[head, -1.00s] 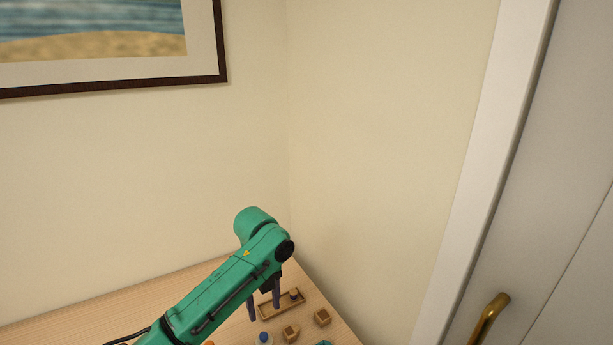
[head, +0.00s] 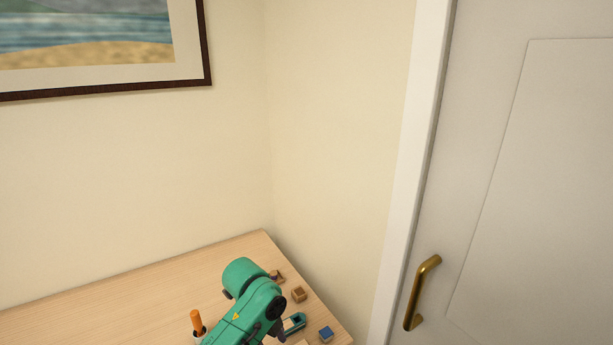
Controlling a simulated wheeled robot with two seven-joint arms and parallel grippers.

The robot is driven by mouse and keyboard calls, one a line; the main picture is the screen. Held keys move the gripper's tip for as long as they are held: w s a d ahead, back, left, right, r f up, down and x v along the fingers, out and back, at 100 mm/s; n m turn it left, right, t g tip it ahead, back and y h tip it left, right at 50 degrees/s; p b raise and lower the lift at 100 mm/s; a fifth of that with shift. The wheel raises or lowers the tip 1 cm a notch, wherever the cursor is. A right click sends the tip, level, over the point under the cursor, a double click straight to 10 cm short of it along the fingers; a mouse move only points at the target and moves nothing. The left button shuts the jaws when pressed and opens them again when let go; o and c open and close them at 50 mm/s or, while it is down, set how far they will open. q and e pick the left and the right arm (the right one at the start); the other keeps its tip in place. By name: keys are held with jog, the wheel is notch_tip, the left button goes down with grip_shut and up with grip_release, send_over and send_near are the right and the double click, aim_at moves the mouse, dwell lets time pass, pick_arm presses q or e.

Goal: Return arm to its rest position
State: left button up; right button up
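My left arm (head: 250,312) is green and comes up from the bottom edge over the wooden table. Its rounded joint stands above the table near the corner of the room. The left gripper is mostly hidden behind and below the arm. A small grey part, perhaps a fingertip, shows just right of the arm at the bottom, so its opening cannot be judged. No held object can be made out. My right gripper is not in view.
The table (head: 130,290) holds wooden blocks (head: 299,294), a teal item (head: 294,322), a blue-topped block (head: 326,333) and an orange-handled tool (head: 197,320). Walls stand behind. A white door with a brass handle (head: 420,293) is on the right. The table's left part is bare.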

pick_arm(q)
jog(key=s+a+f+n+t+h, duration=0.1)
jog(key=s+a+f+n+t, duration=0.15)
jog(key=s+f+n, duration=0.45)
jog(key=s+a+r+n+y, duration=0.1)
jog(key=s+a+n+y, duration=0.2)
jog(key=s+a+n, duration=0.95)
notch_tip(320, 180, down, 22)
jog(key=r+n, duration=0.1)
jog(key=n, duration=0.1)
jog(key=s+a+f+g, duration=0.2)
jog(key=s+a+f, duration=0.1)
jog(key=s+f, duration=1.2)
jog(key=s, duration=0.2)
jog(key=shift+s+a+f, duration=0.2)
jog(key=shift+s+f, duration=0.15)
